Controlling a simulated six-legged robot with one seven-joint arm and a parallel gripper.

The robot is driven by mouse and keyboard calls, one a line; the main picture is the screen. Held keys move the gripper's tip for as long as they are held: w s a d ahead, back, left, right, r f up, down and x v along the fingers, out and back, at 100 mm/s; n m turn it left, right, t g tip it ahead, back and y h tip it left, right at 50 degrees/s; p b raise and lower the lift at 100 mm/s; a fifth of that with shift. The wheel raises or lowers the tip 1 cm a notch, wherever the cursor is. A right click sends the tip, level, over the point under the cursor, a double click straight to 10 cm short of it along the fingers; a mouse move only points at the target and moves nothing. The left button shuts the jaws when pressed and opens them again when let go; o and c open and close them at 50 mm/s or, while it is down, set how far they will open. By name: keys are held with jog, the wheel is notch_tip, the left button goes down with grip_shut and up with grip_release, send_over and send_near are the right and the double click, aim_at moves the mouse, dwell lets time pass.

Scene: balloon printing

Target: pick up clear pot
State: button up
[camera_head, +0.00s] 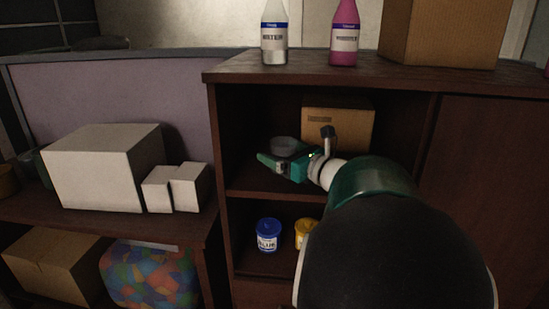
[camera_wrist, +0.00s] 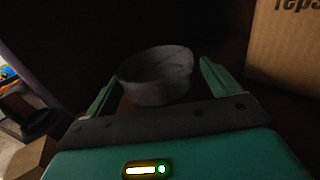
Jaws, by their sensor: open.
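The clear pot (camera_head: 284,146) is a small, greyish, see-through round bowl on the upper shelf of the dark wooden cabinet. In the wrist view the pot (camera_wrist: 158,76) stands upright between the two green fingers, with its far part beyond the fingertips. My gripper (camera_head: 272,162) reaches into the shelf from the right and is open around the near side of the pot. In the wrist view my gripper (camera_wrist: 160,75) shows a finger on each side, with a gap to the pot on the right. Contact on the left cannot be told. The pot's lower part is partly hidden in the head view.
A cardboard box (camera_head: 350,125) stands behind and right of the pot. The cabinet (camera_head: 222,130) has a side wall left of it. A blue pot (camera_head: 267,235) and a yellow pot (camera_head: 305,233) stand on the shelf below. Two bottles stand on the cabinet top.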

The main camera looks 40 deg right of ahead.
jog(key=shift+w, duration=0.9)
jog(key=shift+s, duration=0.1)
jog(key=c, duration=1.1)
jog(key=shift+o, duration=0.2)
jog(key=shift+r, duration=0.15)
